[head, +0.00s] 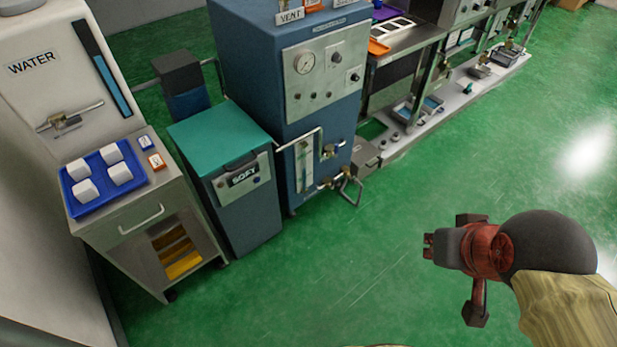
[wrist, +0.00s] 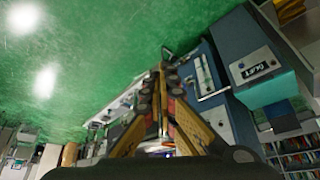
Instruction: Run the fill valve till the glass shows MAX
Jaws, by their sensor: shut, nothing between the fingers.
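A blue machine (head: 262,55) stands at the back centre with a gauge panel on its front. Low on its front is a framed sight glass (head: 304,165); its level and any MAX mark are too small to read. Small valves (head: 328,152) sit beside the glass, and a bent metal handle (head: 351,191) sticks out lower down. Which one is the fill valve I cannot tell. My gripper (head: 430,246) is at the right over open floor, well apart from the machine, shut and empty. The wrist view shows its fingers (wrist: 162,85) together, with the machine's panel beyond them.
A teal-topped cabinet (head: 221,132) stands left of the machine. Further left is a WATER unit (head: 35,62) above a cart with a blue tray (head: 75,203) of white blocks. A long bench (head: 412,42) runs back right. The green floor in front is clear.

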